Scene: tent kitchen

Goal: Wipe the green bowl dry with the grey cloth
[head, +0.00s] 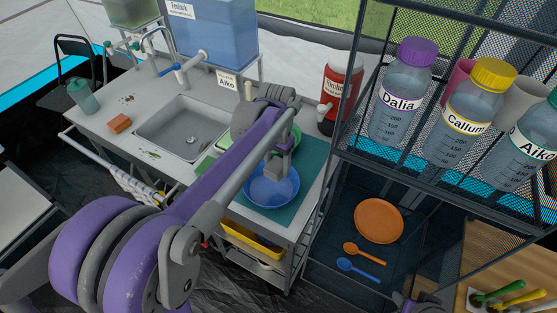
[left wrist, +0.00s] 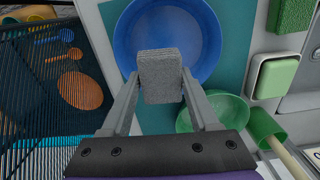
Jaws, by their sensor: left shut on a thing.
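My left gripper (head: 279,166) is shut on the grey cloth, a small folded block (left wrist: 160,76). It holds the cloth over the blue bowl (head: 262,190), which also shows in the left wrist view (left wrist: 205,28). I cannot tell whether the cloth touches that bowl. The green bowl (left wrist: 230,110) stands beside the blue bowl, partly behind a gripper finger in the left wrist view. In the head view my left arm hides most of the green bowl (head: 296,134). Both bowls are on a teal mat (head: 308,172).
The sink (head: 184,125) is left of the mat, with a red dispenser (head: 342,90) behind. A mesh shelf with bottles (head: 402,95) stands close on the right.

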